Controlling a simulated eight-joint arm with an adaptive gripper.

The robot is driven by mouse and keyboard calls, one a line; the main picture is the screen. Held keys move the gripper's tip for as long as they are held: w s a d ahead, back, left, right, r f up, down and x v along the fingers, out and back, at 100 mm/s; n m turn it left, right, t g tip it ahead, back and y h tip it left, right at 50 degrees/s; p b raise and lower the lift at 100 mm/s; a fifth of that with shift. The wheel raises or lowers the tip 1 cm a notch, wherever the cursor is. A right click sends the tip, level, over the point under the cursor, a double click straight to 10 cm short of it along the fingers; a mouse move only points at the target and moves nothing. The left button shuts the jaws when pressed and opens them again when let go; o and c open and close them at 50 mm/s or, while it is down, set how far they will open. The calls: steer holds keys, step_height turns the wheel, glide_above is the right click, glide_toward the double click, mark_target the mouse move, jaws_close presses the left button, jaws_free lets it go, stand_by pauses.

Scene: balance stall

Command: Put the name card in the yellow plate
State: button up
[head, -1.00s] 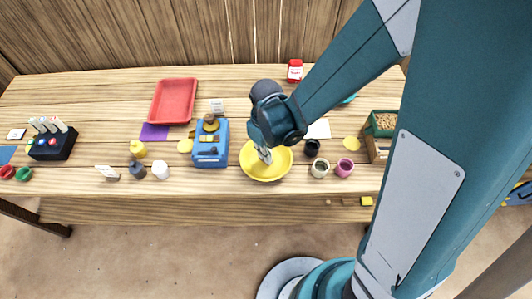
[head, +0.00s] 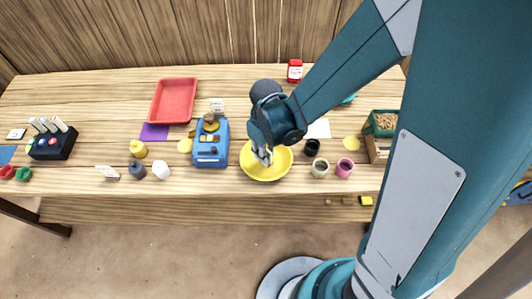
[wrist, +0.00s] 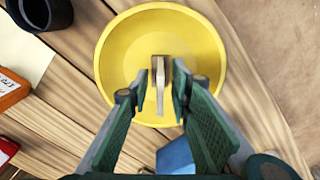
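The yellow plate (head: 280,172) is on the table near its front edge; in the wrist view the plate (wrist: 205,50) fills the upper middle. The name card (wrist: 160,98), a thin pale piece with a brownish end, is over the plate's middle, seen nearly edge-on. Whether it rests on the plate floor is hard to tell. My gripper (wrist: 161,92) is open around the card, with a gap on both sides. In the head view my gripper (head: 263,156) is low over the plate and hides the card.
A blue scale (head: 211,155) stands just left of the plate. A black cup (head: 312,147), a jar (head: 320,168) and a pink cup (head: 344,167) are to its right. A red tray (head: 174,100) lies at the back left. Another card stand (head: 107,172) is at the front left.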

steer(key=shift+r+p, duration=1.95)
steer(key=shift+r, duration=1.5)
steer(key=s+d+r+m+t+b, duration=0.1)
steer(key=s+d+r+m+t, duration=0.2)
steer(key=d+r, duration=0.7)
steer(key=s+d+r+m+t+b, duration=0.1)
steer(key=s+d+r+m+t, duration=0.3)
steer(key=d+r, duration=0.7)
steer(key=shift+r+m, duration=0.95)
steer(key=shift+m, duration=0.05)
